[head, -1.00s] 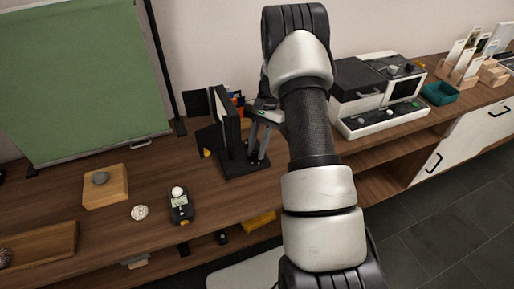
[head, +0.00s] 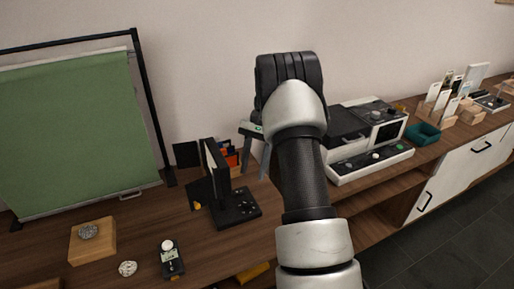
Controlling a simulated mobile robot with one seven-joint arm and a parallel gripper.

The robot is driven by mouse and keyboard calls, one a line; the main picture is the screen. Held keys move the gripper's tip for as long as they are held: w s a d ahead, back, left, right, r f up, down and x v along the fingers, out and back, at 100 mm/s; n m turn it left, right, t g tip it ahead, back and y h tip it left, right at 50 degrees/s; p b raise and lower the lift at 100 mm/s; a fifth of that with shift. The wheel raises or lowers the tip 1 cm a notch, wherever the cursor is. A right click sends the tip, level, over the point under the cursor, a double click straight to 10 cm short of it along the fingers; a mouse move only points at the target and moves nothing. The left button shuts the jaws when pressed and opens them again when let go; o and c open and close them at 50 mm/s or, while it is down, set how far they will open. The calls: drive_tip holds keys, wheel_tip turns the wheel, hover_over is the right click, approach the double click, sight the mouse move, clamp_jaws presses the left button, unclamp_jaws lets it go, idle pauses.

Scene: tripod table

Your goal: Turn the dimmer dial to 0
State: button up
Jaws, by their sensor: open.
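A black device with an upright panel (head: 215,170) and a flat base (head: 236,208) stands on the wooden counter, left of my arm. Small dark knobs show on its base, but I cannot tell which one is the dimmer dial or read its setting. My gripper (head: 257,158) is open, above and behind that base, apart from it. My own wrist hides most of it, and nothing shows in it.
A white and black machine (head: 368,142) stands right of my arm, with a teal tray (head: 423,134) beside it. A green screen (head: 75,140), a wooden block (head: 92,243), a round pale object (head: 127,268) and a small black meter (head: 170,262) are on the left.

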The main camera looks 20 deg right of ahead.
drive_tip(key=v, duration=0.6)
drive_tip(key=shift+r+p, duration=0.2)
drive_tip(key=shift+p, duration=0.15)
drive_tip(key=shift+d, duration=0.1)
